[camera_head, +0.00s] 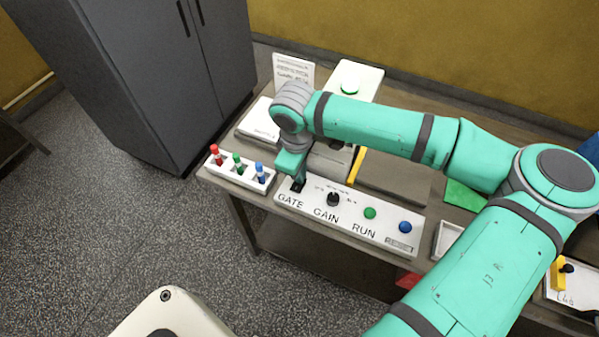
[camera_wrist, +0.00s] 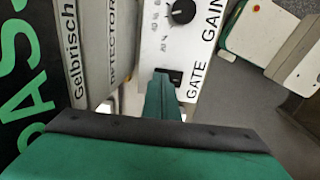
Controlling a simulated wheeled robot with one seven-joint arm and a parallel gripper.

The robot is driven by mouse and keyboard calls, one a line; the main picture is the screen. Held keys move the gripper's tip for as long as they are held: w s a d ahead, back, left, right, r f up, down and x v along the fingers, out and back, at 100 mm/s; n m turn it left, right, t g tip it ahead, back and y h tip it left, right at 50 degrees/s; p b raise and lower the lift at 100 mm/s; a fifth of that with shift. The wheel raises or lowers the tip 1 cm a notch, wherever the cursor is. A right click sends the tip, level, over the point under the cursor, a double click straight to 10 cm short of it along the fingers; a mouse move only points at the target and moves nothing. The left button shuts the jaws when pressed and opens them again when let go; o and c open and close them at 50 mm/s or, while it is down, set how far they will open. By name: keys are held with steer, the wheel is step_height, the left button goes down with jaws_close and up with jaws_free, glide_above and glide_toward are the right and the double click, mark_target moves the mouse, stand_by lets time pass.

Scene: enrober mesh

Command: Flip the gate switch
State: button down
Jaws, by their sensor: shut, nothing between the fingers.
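The white control panel (camera_head: 349,211) lies along the table's front edge, labelled GATE, GAIN, RUN and a partly legible last word. It also shows in the wrist view (camera_wrist: 190,48). The gate switch is a small black rocker (camera_wrist: 176,76) beside the GATE label; its position cannot be told. My gripper (camera_head: 297,184) is shut and empty, pointing down at the GATE end of the panel. In the wrist view its fingertips (camera_wrist: 163,76) overlap part of the switch. Whether they touch it cannot be told. In the head view the gripper mostly hides the switch.
A black GAIN knob (camera_head: 333,199), a green button (camera_head: 370,213) and a blue button (camera_head: 405,227) share the panel. A white rack (camera_head: 247,180) with red, green and blue pieces stands just left. A machine with a yellow strip (camera_head: 356,166) sits behind. A grey cabinet (camera_head: 165,80) stands back left.

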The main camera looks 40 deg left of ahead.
mark_target(298, 186)
steer(key=shift+s+f, duration=0.15)
steer(key=shift+s+d, duration=0.2)
steer(key=shift+s, duration=0.45)
steer(key=shift+r, duration=0.2)
step_height(298, 186, up, 14)
steer(key=s, duration=0.1)
steer(key=shift+s+d, duration=0.2)
steer(key=shift+s, duration=0.15)
steer(key=shift+w+a, duration=0.1)
steer(key=shift+w, duration=0.05)
stand_by(0.4)
steer(key=shift+w, duration=0.65)
steer(key=shift+f, duration=0.1)
